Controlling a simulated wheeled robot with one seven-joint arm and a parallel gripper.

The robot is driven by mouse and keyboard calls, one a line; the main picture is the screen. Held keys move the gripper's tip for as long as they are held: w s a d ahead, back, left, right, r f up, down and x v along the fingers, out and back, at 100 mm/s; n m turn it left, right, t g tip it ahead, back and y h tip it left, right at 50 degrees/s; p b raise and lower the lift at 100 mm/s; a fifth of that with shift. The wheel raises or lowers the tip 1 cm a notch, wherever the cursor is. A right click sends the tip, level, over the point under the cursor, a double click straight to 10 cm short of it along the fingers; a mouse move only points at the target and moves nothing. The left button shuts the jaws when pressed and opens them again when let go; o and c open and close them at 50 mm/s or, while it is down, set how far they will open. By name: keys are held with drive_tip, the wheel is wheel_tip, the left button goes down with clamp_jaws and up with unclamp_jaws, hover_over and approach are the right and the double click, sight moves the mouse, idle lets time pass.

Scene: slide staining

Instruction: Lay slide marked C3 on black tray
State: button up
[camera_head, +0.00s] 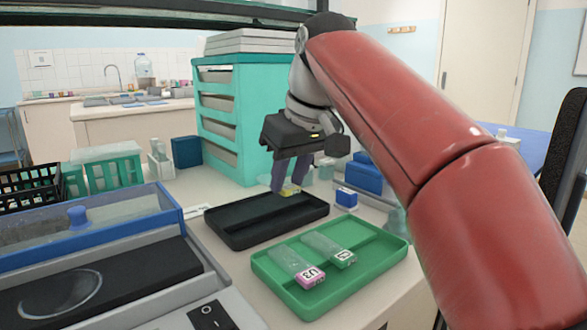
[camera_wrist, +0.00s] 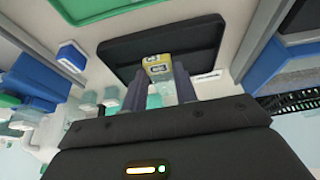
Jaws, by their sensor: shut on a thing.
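My gripper (camera_head: 290,184) is shut on a glass slide with a yellow label end (camera_head: 291,189). In the wrist view the yellow-labelled slide (camera_wrist: 159,66) sticks out between the two fingers of my gripper (camera_wrist: 159,84); its marking is too small to read surely. The black tray (camera_head: 262,223) lies on the bench, and the slide is over its back right part. The tray also shows in the wrist view (camera_wrist: 120,45) behind the slide. I cannot tell whether the slide touches the tray. No other slide shows in the black tray.
A blue-lidded machine (camera_head: 85,215) stands at left. A small blue block (camera_head: 346,197) is right of the black tray. A teal drawer cabinet (camera_head: 262,95) stands behind.

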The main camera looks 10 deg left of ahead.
sight(291, 189)
drive_tip(key=shift+a+f+b, duration=0.1)
drive_tip(key=shift+f+b, duration=0.8)
drive_tip(key=shift+f, duration=1.15)
drive_tip(key=shift+w+a+f+p, duration=0.2)
drive_tip(key=shift+w+a+f, duration=0.1)
drive_tip(key=shift+w+a, duration=0.35)
drive_tip(key=shift+w+a+f+p, duration=0.15)
drive_tip(key=shift+w+a+f, duration=0.1)
drive_tip(key=shift+w+a, duration=0.4)
drive_tip(key=shift+w+a+f, duration=0.15)
drive_tip(key=shift+a+f, duration=0.1)
drive_tip(key=shift+a, duration=0.05)
drive_tip(key=shift+f, duration=0.2)
drive_tip(key=o, duration=1)
drive_tip(key=shift+o, duration=0.2)
drive_tip(key=p+v, duration=0.1)
drive_tip(key=v, duration=0.6)
drive_tip(key=shift+d+r, duration=0.1)
drive_tip(key=shift+r, duration=0.25)
